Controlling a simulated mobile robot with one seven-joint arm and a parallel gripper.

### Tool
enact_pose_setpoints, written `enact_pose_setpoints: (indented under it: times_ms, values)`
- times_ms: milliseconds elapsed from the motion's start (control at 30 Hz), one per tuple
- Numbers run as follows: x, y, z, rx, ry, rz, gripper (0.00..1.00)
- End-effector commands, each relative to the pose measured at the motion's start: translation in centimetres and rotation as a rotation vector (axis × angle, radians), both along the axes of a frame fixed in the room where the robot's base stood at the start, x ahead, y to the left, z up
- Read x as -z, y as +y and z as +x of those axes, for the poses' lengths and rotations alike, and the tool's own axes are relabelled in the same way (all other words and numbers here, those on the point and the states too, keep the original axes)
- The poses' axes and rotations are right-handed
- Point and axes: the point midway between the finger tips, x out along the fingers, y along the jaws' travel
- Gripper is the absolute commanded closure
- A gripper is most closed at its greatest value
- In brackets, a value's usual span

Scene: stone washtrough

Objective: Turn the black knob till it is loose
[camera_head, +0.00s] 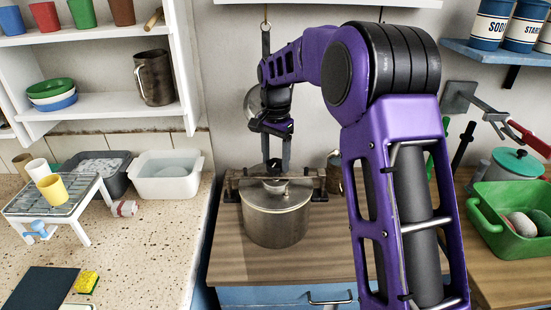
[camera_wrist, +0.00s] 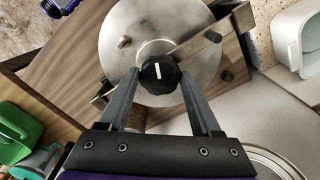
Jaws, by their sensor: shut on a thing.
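The black knob (camera_wrist: 159,73) sits at the centre of a round metal lid in the wrist view, with a white mark on its face pointing nearly straight up. My gripper (camera_wrist: 160,76) has one grey fingertip on each side of the knob and is shut on it. In the head view my gripper (camera_head: 276,166) reaches down from above to the top of a steel pot (camera_head: 275,218). The knob is small there and partly hidden by the fingers. The lid (camera_wrist: 140,28) has a bar across it, which passes by the knob.
The pot stands on a wooden counter (camera_head: 232,262). A white tub (camera_head: 168,188) and a small white rack (camera_head: 88,225) stand to the left. A green basin (camera_head: 495,235) stands to the right. A wall shelf (camera_head: 110,118) is at upper left. The counter front is clear.

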Motion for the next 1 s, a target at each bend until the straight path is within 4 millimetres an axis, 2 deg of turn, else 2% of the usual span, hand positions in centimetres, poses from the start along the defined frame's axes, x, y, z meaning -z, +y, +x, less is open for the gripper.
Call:
enact_pose_setpoints:
  times_ms: [1000]
  values:
    - [-0.08,-0.10,0.02,-0.964,-0.002,0.000,0.91]
